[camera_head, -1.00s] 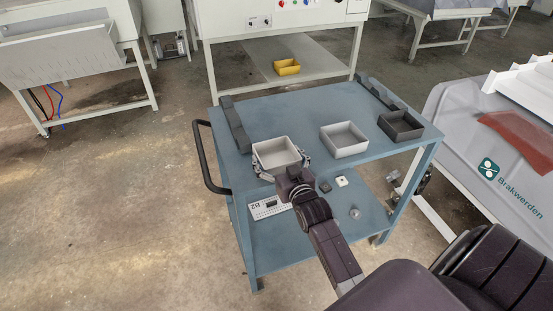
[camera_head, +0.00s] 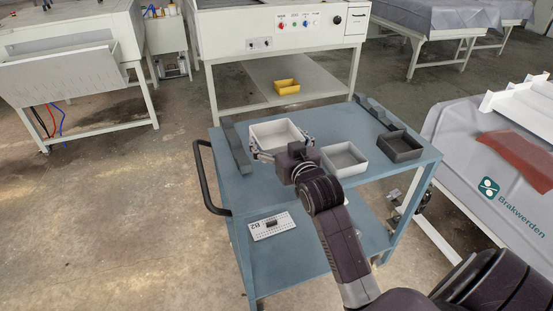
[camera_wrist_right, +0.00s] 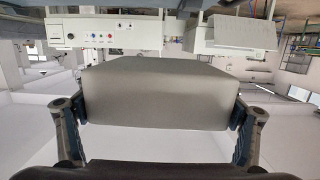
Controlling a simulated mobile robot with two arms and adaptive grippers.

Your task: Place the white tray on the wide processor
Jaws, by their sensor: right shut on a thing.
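My right gripper (camera_head: 281,147) is shut on a white tray (camera_head: 278,125), with one finger at each side. The tray looks roughly level and appears raised over the left part of the blue cart's top. In the right wrist view the tray (camera_wrist_right: 155,95) fills the middle between the two fingers. A white machine with a panel of coloured buttons (camera_head: 280,28) stands behind the cart, and it also shows in the right wrist view (camera_wrist_right: 100,30). Its top is mostly out of the head view. I cannot tell if it is the wide processor. My left gripper is not in view.
The blue cart (camera_head: 240,190) carries a light grey tray (camera_head: 343,160), a dark tray (camera_head: 400,146) and dark rails. A yellow bin (camera_head: 287,87) sits on the machine's lower shelf. A grey covered machine (camera_head: 500,170) stands at right. The floor at left is clear.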

